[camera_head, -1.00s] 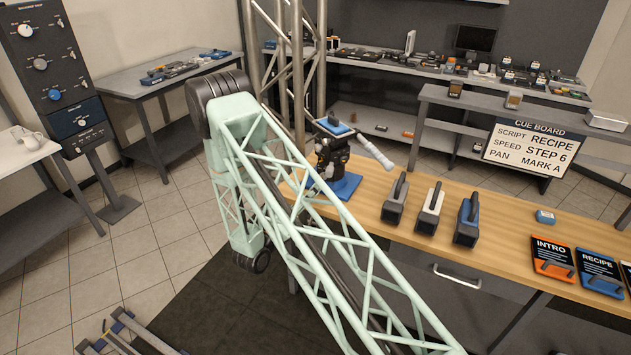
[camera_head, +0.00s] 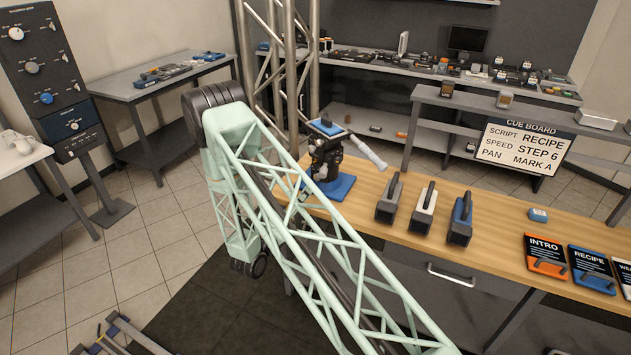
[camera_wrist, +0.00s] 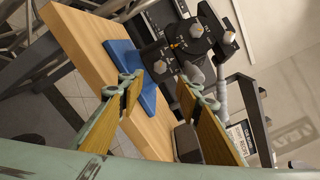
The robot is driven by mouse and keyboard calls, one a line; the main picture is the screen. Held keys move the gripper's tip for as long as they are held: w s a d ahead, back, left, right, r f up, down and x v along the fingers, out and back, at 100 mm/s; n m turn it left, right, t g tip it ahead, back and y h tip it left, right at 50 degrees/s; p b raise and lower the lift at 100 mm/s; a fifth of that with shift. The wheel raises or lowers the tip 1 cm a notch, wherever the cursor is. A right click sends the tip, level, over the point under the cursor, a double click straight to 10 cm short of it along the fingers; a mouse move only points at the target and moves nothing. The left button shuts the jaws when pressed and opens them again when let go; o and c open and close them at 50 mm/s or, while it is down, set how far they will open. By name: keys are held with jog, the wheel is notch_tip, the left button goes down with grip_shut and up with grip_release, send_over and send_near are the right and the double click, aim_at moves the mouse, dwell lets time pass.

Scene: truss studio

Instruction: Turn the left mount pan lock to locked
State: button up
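The black camera mount (camera_head: 325,152) stands on a blue base plate (camera_head: 340,188) at the left end of the wooden table, with a pale handle reaching right. In the wrist view the mount (camera_wrist: 186,36) fills the top middle, tilted, with the blue base (camera_wrist: 122,58) to its left. A round dial with small orange marks (camera_wrist: 195,31) and grey knobs (camera_wrist: 193,72) show on it. I cannot tell which knob is the pan lock, or its setting. My gripper (camera_wrist: 168,92) is open and empty, its two fingers apart and pointing at the mount. My arm hides it in the head view.
Three upright blocks with handles (camera_head: 425,208) stand on the table (camera_head: 495,215) right of the mount. A cue board (camera_head: 523,146) reads "PAN MARK A". A metal truss tower (camera_head: 275,60) rises behind the mount. A dark control panel (camera_head: 45,75) stands at far left.

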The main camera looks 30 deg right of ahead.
aim_at(316, 179)
jog(key=shift+x, duration=6.2)
jog(key=c, duration=0.8)
jog(key=shift+c, duration=0.2)
